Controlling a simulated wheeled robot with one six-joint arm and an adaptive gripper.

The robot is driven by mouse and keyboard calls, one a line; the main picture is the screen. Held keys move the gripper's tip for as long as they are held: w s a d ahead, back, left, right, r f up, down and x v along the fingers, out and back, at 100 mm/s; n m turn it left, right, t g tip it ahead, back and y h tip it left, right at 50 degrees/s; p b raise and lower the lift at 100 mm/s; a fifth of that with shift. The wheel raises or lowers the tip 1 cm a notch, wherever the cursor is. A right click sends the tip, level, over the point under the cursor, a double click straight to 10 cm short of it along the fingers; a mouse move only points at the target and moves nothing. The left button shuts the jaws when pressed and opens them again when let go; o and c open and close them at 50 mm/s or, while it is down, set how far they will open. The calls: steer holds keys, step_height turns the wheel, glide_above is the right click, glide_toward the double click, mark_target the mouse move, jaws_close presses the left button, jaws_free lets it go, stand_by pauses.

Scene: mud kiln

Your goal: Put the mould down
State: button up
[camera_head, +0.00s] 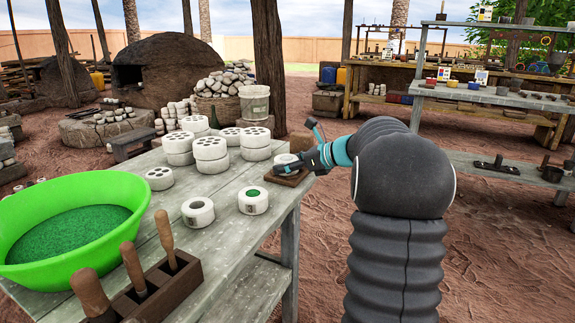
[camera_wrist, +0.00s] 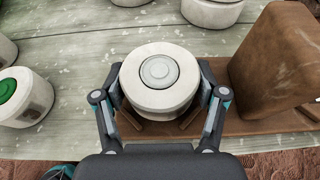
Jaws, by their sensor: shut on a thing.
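In the head view the mould (camera_head: 286,159) shows at the table's right edge, partly hidden by my gripper (camera_head: 300,163). Under it is a brown wooden board (camera_wrist: 220,125) with short wooden strips. I cannot tell whether the mould touches the board.
Several white moulds, some stacked, stand on the grey table (camera_head: 228,226). A green basin (camera_head: 70,226) and a wooden tool block (camera_head: 160,290) are at the left front. A brown block (camera_wrist: 277,62) stands on the board close to the right finger.

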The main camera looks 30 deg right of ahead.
steer(key=shift+f, duration=0.15)
steer(key=o, duration=1.3)
